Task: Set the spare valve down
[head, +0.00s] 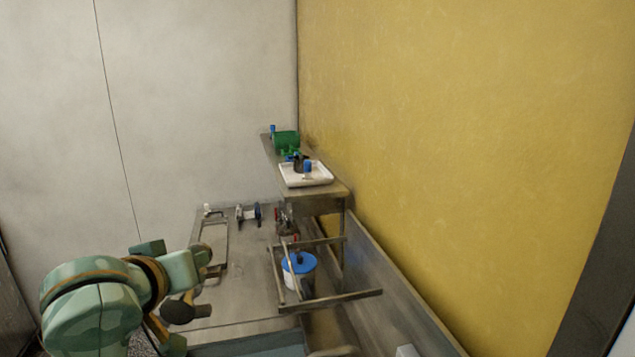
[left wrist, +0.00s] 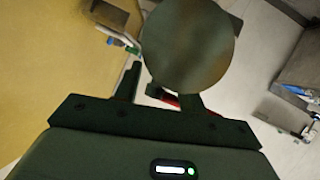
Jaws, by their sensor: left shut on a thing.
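In the left wrist view, my left gripper (left wrist: 160,94) is shut on what I take to be the spare valve (left wrist: 187,45). It shows a broad, round, dark olive-brown face beyond the fingers, and a bit of red shows between them. The round face hides most of the held thing and what lies behind it. My right gripper is not in view.
A white tray (head: 290,182) with blue and dark parts stands on a raised shelf (head: 325,193), near a green motor-like unit (head: 286,141). A blue-lidded white tub (head: 300,280) stands within a metal bar frame (head: 340,299). Red-handled fittings (head: 284,222) lie farther back. The table's middle has bare room.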

